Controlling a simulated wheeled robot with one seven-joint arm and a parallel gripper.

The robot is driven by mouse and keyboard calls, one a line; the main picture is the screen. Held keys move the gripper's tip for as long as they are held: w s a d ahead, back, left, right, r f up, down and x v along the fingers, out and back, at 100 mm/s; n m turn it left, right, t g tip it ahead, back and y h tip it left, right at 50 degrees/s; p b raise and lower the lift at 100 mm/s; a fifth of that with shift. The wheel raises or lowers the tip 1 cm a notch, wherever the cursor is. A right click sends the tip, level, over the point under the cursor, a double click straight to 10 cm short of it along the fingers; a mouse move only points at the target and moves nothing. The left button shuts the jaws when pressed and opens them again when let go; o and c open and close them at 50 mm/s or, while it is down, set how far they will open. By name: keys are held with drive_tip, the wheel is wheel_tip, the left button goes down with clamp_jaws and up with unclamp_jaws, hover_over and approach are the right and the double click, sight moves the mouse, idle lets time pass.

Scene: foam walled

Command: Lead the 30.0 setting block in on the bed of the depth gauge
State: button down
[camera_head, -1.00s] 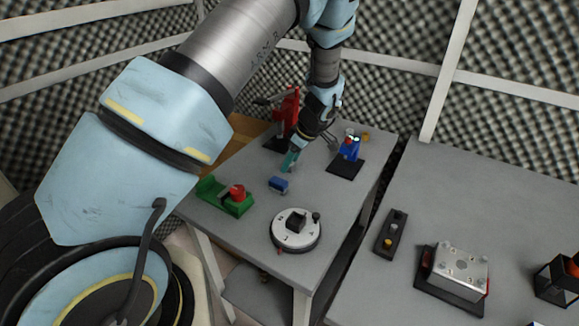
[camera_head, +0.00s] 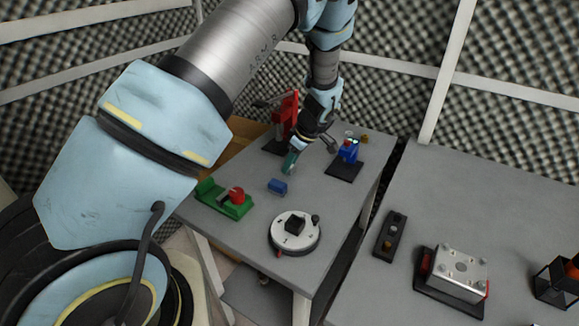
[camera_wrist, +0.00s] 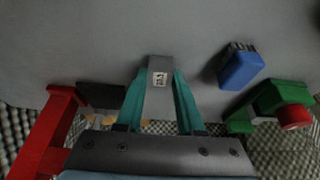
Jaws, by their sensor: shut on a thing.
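My gripper (camera_head: 289,167) has teal fingers and points down over the grey table, between the red stand and the blue block. In the wrist view, my gripper (camera_wrist: 160,95) is shut on a grey block (camera_wrist: 159,100) with a small printed label, apparently the setting block; the label is too small to read. The block sits between both fingers, its end reaching past the tips. A blue device with a lit display (camera_head: 349,151) on a black base (camera_head: 342,172) stands right of my gripper, apparently the depth gauge. Its bed cannot be made out.
A blue block (camera_head: 277,186) lies in front of my gripper. A green fixture with a red knob (camera_head: 236,195) is at the left, a red stand (camera_head: 284,118) behind, a round white dial (camera_head: 295,231) in front. A second table (camera_head: 480,200) lies right, across a gap.

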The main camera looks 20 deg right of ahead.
sight(292, 166)
wheel_tip(292, 166, up, 9)
drive_tip(key=b, duration=0.3)
drive_tip(key=shift+f, duration=0.15)
drive_tip(key=s+d+f+m+h, duration=0.1)
drive_tip(key=m, duration=0.2)
drive_tip(key=s+d+f+m+h+b, duration=0.1)
drive_tip(key=d+m, duration=0.1)
drive_tip(key=s+d+f+m+h+b, duration=0.1)
drive_tip(key=s+m, duration=0.1)
drive_tip(key=m, duration=0.1)
drive_tip(key=shift+s+d+f+m+t, duration=0.1)
drive_tip(key=shift+d+f+m+t, duration=0.1)
drive_tip(key=shift+m+t, duration=0.15)
drive_tip(key=s+d+m+h, duration=0.1)
drive_tip(key=m, duration=0.1)
drive_tip(key=s+d+f+m+h+b, duration=0.1)
drive_tip(key=s+m, duration=0.1)
drive_tip(key=m, duration=0.1)
drive_tip(key=s+d+m+g+h, duration=0.1)
drive_tip(key=d+m, duration=0.1)
drive_tip(key=shift+s+d+f+m+b, duration=0.1)
drive_tip(key=shift+s+f+m+b, duration=0.05)
drive_tip(key=shift+f+m+b, duration=0.2)
drive_tip(key=shift+s+d+m+g, duration=0.25)
drive_tip(key=shift+s+d+m, duration=0.3)
drive_tip(key=shift+m, duration=0.35)
drive_tip(key=shift+a, duration=0.1)
drive_tip(key=shift+f+b, duration=0.1)
drive_tip(key=shift+b, duration=0.2)
